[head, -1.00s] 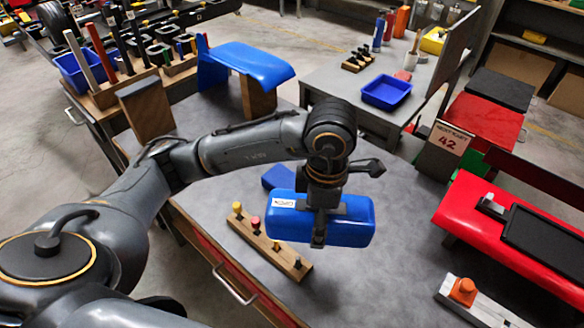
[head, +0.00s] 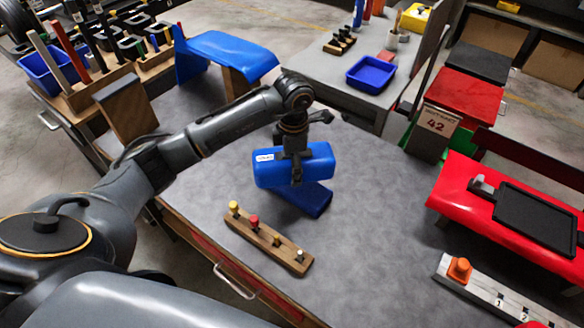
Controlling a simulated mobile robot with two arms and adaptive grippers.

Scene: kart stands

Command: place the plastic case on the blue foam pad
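The plastic case (head: 270,173) is a blue rounded box with a small white label, in the middle of the head view. My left gripper (head: 296,174) is shut on it from above, its dark fingers across the middle of the case. The blue foam pad (head: 311,200) is a flat darker blue piece on the grey table. The case covers its far part in the picture; the near right part shows below the case. The case looks held above the pad, but the exact gap cannot be told. My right gripper is not in view.
A wooden strip with several coloured knobs (head: 268,238) lies on the table in front of the pad. A blue curved panel (head: 225,58) stands at the back left. The grey table (head: 370,240) is clear to the right. A red curved panel (head: 455,195) is farther right.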

